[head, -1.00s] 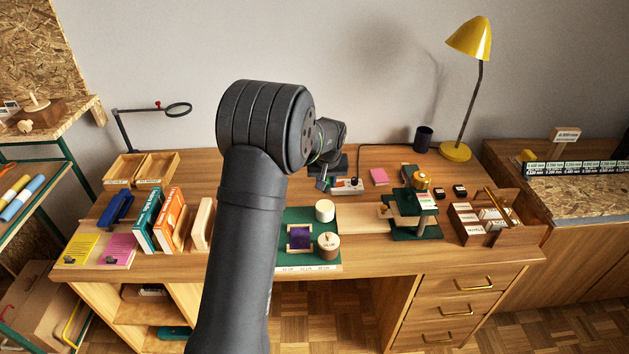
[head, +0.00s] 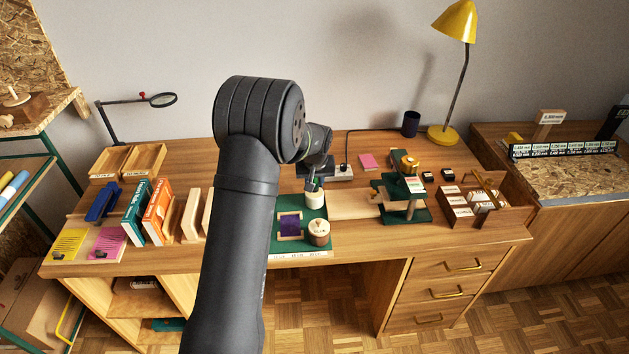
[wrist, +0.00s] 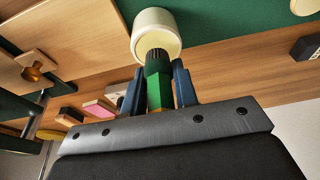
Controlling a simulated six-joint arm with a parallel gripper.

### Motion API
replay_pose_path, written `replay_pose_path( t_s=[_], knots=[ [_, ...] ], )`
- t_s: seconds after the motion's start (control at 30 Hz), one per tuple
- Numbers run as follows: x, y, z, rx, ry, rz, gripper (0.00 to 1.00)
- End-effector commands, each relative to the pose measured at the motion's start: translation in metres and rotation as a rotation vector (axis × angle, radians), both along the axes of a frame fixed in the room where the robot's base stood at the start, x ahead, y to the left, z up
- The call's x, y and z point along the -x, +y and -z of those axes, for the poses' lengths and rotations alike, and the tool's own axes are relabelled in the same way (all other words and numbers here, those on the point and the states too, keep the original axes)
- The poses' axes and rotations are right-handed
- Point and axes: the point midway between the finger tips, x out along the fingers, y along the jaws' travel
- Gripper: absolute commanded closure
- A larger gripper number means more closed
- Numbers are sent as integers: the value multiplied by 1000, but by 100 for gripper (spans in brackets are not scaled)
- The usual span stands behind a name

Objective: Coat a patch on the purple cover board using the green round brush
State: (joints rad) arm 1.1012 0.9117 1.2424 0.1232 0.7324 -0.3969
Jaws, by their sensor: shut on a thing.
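My gripper (wrist: 158,88) is shut on the green round brush (wrist: 158,90), whose dark bristle end points at a cream cup (wrist: 155,28). In the head view my gripper (head: 313,185) is just above the same cup (head: 315,199), partly hidden by my arm. The purple cover board (head: 289,225) lies in a pale wooden holder on the green mat (head: 295,247), in front of the cup.
A round wooden-lidded jar (head: 319,232) stands right of the purple board. A green press (head: 405,195) stands further right, beside a box of compartments (head: 480,208). Upright books (head: 150,212) stand left of my arm. A yellow lamp (head: 442,134) stands at the back right.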

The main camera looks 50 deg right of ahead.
Motion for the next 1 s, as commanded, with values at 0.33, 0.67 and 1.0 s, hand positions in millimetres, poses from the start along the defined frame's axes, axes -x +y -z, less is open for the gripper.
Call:
replay_pose_path(
  t_s=[0.33,0.67,1.0],
  knots=[
    [0,0,0,1,-1,0,96],
    [0,0,3,1,-1,0,96],
    [0,0,7,1,-1,0,96]
  ],
)
